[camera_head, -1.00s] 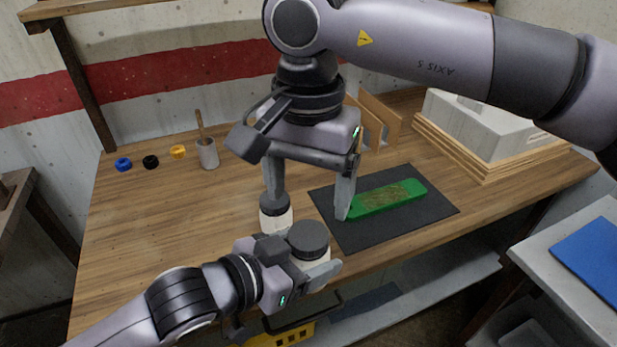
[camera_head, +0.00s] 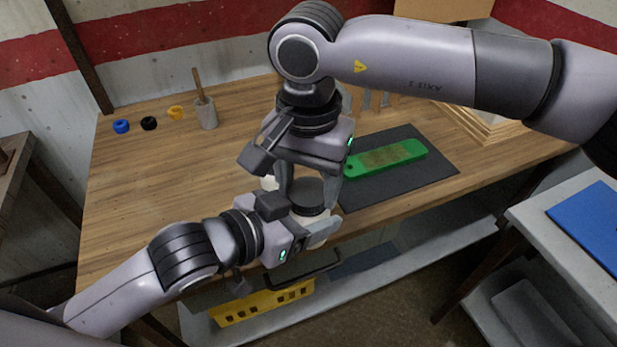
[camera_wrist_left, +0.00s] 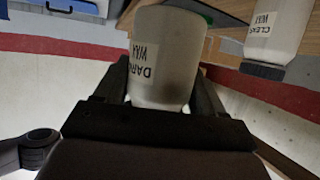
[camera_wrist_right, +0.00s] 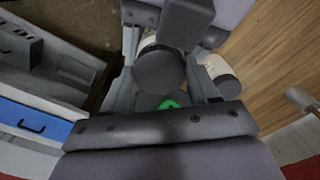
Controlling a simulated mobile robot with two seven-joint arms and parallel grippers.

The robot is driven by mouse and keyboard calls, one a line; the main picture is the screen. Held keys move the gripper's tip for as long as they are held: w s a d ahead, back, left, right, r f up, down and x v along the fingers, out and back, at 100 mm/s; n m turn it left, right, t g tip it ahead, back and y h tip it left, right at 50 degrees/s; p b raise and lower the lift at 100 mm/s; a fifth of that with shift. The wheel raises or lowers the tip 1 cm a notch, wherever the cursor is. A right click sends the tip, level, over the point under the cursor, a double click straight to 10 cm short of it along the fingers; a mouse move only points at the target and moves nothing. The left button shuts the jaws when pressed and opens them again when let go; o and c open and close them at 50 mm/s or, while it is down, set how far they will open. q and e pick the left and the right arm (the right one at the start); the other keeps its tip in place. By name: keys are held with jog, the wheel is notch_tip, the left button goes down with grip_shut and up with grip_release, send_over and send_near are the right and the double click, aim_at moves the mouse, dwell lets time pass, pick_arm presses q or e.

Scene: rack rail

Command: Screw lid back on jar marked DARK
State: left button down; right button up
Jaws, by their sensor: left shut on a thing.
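My left gripper (camera_head: 310,232) is shut on the jar marked DARK WAX (camera_wrist_left: 165,60), held upright above the table's front edge. The dark round lid (camera_head: 306,194) sits at the top of this jar; whether it is threaded on cannot be told. My right gripper (camera_head: 310,190) points down from above, its fingers on either side of the lid. In the right wrist view the lid (camera_wrist_right: 160,72) lies between the fingers, which look apart, with no clear contact. In the left wrist view the lid is hidden.
A CLEAR WAX jar (camera_wrist_left: 277,30) with a dark lid stands on the table (camera_head: 150,210) close behind the held jar. A green block (camera_head: 388,158) lies on a dark mat (camera_head: 400,185) to the right. A grey cup (camera_head: 207,114) and several small rings stand at back left.

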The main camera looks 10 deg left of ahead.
jog(key=shift+c, duration=0.4)
jog(key=m, duration=0.6)
jog(key=shift+m, duration=0.4)
jog(key=m, duration=0.6)
jog(key=o, duration=1.1)
jog(key=shift+o, duration=0.2)
jog(key=shift+r, duration=2.3)
